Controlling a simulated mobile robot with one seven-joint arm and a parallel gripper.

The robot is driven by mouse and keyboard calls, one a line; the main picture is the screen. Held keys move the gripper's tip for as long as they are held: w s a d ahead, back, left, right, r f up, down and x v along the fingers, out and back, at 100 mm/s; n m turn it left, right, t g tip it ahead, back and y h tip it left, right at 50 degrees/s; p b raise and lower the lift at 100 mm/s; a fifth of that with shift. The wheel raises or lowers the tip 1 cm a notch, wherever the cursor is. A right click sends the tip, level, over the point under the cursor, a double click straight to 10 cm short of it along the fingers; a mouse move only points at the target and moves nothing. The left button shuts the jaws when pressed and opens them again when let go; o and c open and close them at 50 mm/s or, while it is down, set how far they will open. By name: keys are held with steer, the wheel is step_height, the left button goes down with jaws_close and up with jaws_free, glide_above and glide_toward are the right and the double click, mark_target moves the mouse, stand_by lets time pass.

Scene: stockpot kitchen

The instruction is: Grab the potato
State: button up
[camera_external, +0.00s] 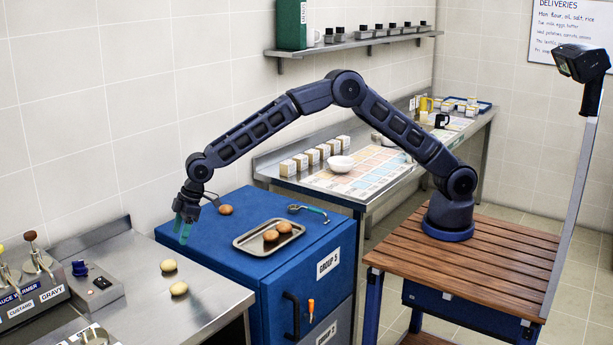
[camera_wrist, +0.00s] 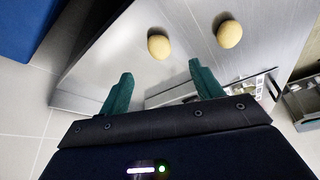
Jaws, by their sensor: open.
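Two pale yellow potatoes lie apart on the steel counter: one potato (camera_external: 168,265) farther back and one potato (camera_external: 179,289) nearer the front. In the wrist view they show as a potato (camera_wrist: 159,46) just beyond the fingertips and another potato (camera_wrist: 229,33) to the right. My gripper (camera_external: 184,232) points down near the left edge of the blue cabinet, above and behind the potatoes. In the wrist view my gripper's (camera_wrist: 161,75) green fingers are spread with nothing between them. Which potato is meant, I cannot tell.
The blue cabinet (camera_external: 203,238) carries a metal tray (camera_external: 248,243) with brown round items (camera_external: 271,236), a loose brown item (camera_external: 226,210) and a green-handled tool (camera_external: 308,210).

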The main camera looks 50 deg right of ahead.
mark_target(170, 261)
steer(key=x, duration=0.5)
steer(key=shift+a+f, duration=0.1)
steer(key=shift+f, duration=0.2)
steer(key=shift+x, duration=2.6)
steer(key=shift+w+r, duration=0.1)
steer(key=shift+w, duration=0.1)
steer(key=c, duration=1.1)
steer(key=shift+r, duration=0.1)
